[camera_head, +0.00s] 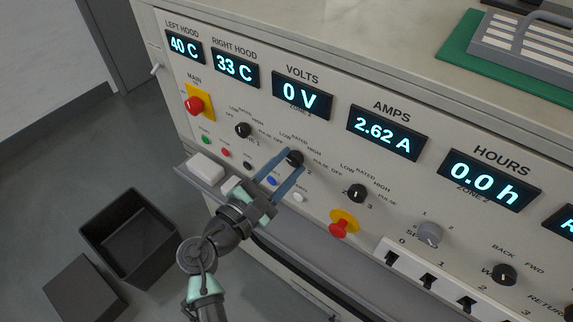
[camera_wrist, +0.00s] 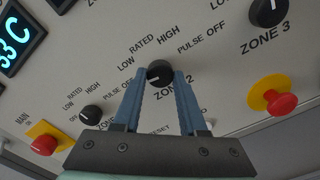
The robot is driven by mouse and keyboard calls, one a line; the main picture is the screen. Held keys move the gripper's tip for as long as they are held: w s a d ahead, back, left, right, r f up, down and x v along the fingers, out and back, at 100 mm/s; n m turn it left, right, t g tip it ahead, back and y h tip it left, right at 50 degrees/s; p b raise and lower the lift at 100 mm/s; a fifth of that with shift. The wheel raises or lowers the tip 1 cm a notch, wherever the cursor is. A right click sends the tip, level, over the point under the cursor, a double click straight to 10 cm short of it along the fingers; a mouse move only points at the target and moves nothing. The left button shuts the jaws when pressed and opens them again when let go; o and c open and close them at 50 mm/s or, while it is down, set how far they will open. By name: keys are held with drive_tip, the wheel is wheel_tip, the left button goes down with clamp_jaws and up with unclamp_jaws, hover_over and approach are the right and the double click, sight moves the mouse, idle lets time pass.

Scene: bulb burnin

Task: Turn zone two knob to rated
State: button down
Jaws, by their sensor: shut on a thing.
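The zone two knob (camera_head: 294,158) is a round black knob on the sloping control panel, with OFF, LOW, RATED, HIGH and PULSE printed around it. In the wrist view the knob (camera_wrist: 160,73) shows a short white mark on its left side, pointing roughly toward OFF rather than RATED at the upper left. My gripper (camera_head: 283,165) has its two blue fingers on either side of the knob and is shut on it. In the wrist view the fingertips (camera_wrist: 160,76) flank the knob, and its lower edge is partly hidden. The VOLTS display (camera_head: 301,95) reads 0 V.
The zone 1 knob (camera_head: 243,130) and zone 3 knob (camera_head: 357,194) stand on either side. A red emergency button (camera_head: 342,226) and a red main switch (camera_head: 194,104) stick out nearby. Small coloured buttons line the panel below. A dark open bin (camera_head: 128,232) stands on the floor.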

drive_tip(key=shift+f+m+b, duration=0.1)
drive_tip(key=shift+m+b, duration=0.2)
drive_tip(key=shift+b, duration=0.05)
drive_tip(key=m+b, duration=0.2)
drive_tip(key=shift+f+m, duration=0.1)
drive_tip(key=shift+m, duration=0.3)
drive_tip(key=m+b, duration=0.3)
drive_tip(key=m, duration=0.1)
drive_tip(key=shift+m+b, duration=0.3)
drive_tip(key=shift+b, duration=0.1)
drive_tip(key=m+b, duration=0.4)
drive_tip(key=m, duration=0.1)
drive_tip(key=shift+m+b, duration=1.15)
drive_tip(key=shift+m, duration=0.05)
drive_tip(key=shift+r+m, duration=0.25)
drive_tip(key=shift+m, duration=0.05)
drive_tip(key=shift+c, duration=2.2)
unclamp_jaws()
